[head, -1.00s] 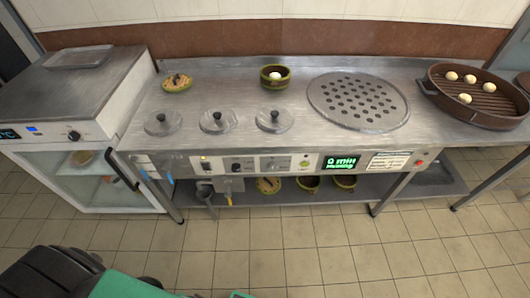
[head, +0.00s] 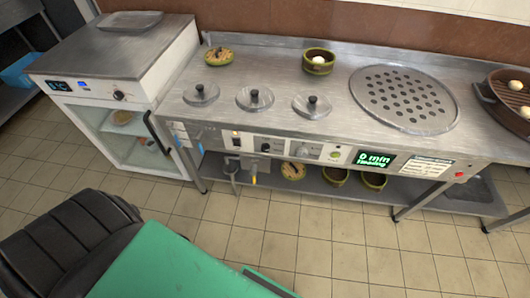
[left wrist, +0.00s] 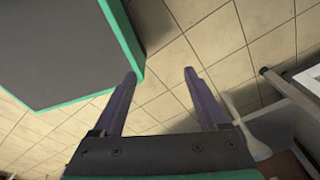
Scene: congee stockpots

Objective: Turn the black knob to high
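A small black knob (head: 265,147) is on the front panel of the steel counter, right of a lit switch, in the head view. A paler knob (head: 308,150) is to its right on the same panel. Another dark knob (head: 119,95) is on the front of the white cabinet at the left. The settings of these knobs are too small to read. My left gripper (left wrist: 160,74) shows in the left wrist view with its two fingers apart and nothing between them, above the tiled floor. It is not visible in the head view. My right gripper is in neither view.
The counter (head: 230,60) holds several lidded wells, a green pot (head: 318,61) and a perforated plate (head: 405,97). A green display (head: 374,160) glows on its panel. The white cabinet (head: 110,130) has a door with a black handle (head: 157,132).

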